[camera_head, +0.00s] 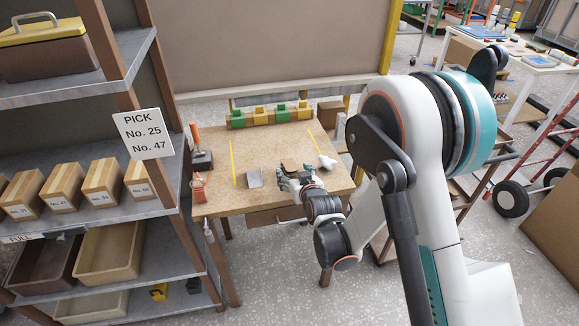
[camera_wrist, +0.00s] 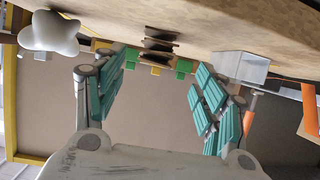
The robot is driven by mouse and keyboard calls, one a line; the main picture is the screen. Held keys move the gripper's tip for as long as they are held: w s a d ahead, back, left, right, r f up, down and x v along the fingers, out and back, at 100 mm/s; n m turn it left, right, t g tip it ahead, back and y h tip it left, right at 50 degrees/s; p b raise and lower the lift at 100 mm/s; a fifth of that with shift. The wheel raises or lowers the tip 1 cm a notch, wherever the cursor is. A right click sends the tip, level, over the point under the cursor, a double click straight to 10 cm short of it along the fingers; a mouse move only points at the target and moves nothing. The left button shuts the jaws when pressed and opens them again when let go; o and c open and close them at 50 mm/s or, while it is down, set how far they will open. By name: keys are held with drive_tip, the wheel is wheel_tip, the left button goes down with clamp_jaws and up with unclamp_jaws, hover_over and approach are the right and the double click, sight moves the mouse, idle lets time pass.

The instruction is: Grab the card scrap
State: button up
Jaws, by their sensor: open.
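A small brown piece (camera_head: 289,165), which looks like the card scrap, lies on the wooden table just beyond my gripper (camera_head: 288,182). In the wrist view, brown pieces (camera_wrist: 160,46) show beyond and between my open teal fingers (camera_wrist: 163,66), apart from both. I cannot tell whether they are one folded scrap or several. My gripper is low over the table, open and empty. Part of the scrap is hidden by the gripper in the head view.
A white crumpled lump (camera_head: 326,162) lies right of my gripper, and a grey bent sheet piece (camera_head: 255,178) lies left. Green and yellow blocks (camera_head: 262,114) line the table's back edge. Orange-handled tools (camera_head: 200,155) stand at the left edge. A shelf rack (camera_head: 150,190) stands left of the table.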

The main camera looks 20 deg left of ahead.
sight(291, 168)
drive_tip(key=shift+b+x, duration=1.2)
drive_tip(key=shift+x, duration=2.25)
drive_tip(key=shift+w+d+r, duration=0.15)
drive_tip(key=shift+r, duration=0.05)
drive_tip(key=shift+c, duration=0.2)
drive_tip(key=c, duration=1)
